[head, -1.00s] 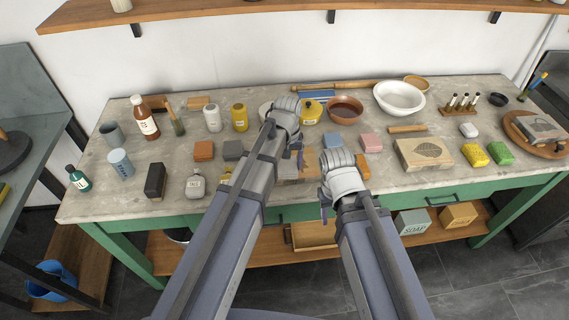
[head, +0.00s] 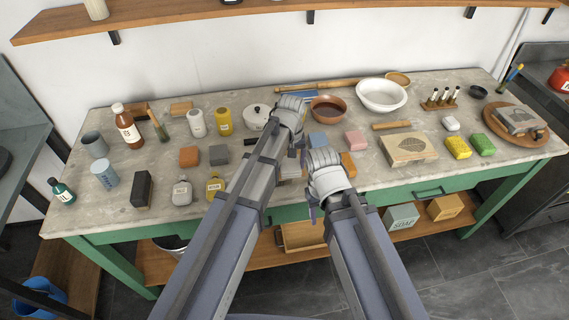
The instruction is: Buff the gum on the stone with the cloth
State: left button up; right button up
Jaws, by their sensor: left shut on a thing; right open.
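A pale block with a dark leaf drawing (head: 410,148), which looks like a litho stone, lies right of centre on the bench. A grey stone-like block (head: 518,119) lies on a round wooden board (head: 494,124) at the far right. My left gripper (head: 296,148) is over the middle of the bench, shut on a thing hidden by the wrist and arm. My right gripper (head: 314,207) is open near the bench's front edge, left of the leaf block and apart from it. I cannot pick out the cloth for sure; a flat blue patch (head: 311,97) shows behind the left gripper.
A brown bowl (head: 328,110) and white basin (head: 382,95) stand behind the grippers. Yellow (head: 458,147) and green (head: 482,144) pads lie right of the leaf block. Bottles, including a brown one (head: 127,127), and blocks crowd the left. A shelf (head: 210,20) overhangs the back.

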pick_arm(q)
jog(key=shift+w+d, duration=0.25)
jog(key=shift+d, duration=0.6)
jog(key=shift+w+d, duration=0.3)
jog(key=shift+d, duration=0.6)
jog(key=shift+w+d, duration=0.25)
jog(key=shift+d, duration=0.6)
jog(key=shift+w+a, duration=0.25)
jog(key=shift+w, duration=0.45)
jog(key=shift+w+a, duration=0.2)
jog(key=shift+w, duration=0.5)
jog(key=shift+s+a, duration=0.1)
jog(key=shift+a, duration=0.05)
jog(key=shift+s+a, duration=0.3)
jog(key=shift+a, duration=0.45)
jog(key=shift+s+a, duration=0.25)
jog(key=shift+a, duration=0.6)
